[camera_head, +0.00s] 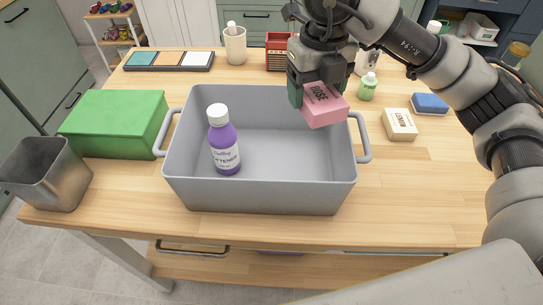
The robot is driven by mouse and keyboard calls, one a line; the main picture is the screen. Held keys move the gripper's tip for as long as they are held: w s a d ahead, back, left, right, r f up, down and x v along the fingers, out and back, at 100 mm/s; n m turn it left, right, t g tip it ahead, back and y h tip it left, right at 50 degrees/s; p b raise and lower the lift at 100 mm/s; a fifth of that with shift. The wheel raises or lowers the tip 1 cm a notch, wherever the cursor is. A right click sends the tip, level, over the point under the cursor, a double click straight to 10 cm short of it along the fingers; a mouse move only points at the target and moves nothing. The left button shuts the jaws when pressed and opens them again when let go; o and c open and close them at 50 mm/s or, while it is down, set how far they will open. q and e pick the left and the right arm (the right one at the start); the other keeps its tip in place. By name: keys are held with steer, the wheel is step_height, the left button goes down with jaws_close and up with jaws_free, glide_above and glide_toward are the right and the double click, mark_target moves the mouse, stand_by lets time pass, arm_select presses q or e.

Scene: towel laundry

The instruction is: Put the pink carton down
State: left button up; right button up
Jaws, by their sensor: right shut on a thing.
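A pink carton (325,111) with dark lettering is in my right gripper (318,88), held tilted above the right part of a grey tub. The gripper is shut on its upper part, which hides some of the carton. The grey tub (262,197) has a handle at each side and stands on the wooden table. A purple softener bottle (224,148) with a white cap stands upright inside the tub at the left. The rest of the tub floor looks bare. My left gripper does not show.
A green box (115,122) and a metal bin (45,172) stand left of the tub. A cream carton (400,124), a blue sponge-like block (430,103) and a small green bottle (367,87) are to the right. A mug (235,46) and red radio-like box (278,50) stand behind. The right front table is clear.

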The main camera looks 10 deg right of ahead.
step_height(320, 180, down, 5)
steer(key=p, duration=0.2)
glide_above(306, 164)
step_height(306, 164, down, 9)
steer(key=shift+r, duration=0.15)
step_height(306, 164, down, 4)
steer(key=shift+r, duration=0.25)
steer(key=shift+f, duration=0.4)
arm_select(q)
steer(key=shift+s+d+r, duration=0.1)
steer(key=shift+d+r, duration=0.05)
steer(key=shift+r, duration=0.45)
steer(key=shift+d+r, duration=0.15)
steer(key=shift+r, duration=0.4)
arm_select(e)
steer(key=shift+f, duration=0.2)
steer(key=o, duration=0.7)
steer(key=shift+r, duration=0.1)
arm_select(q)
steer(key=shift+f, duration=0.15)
arm_select(e)
steer(key=shift+o, duration=0.2)
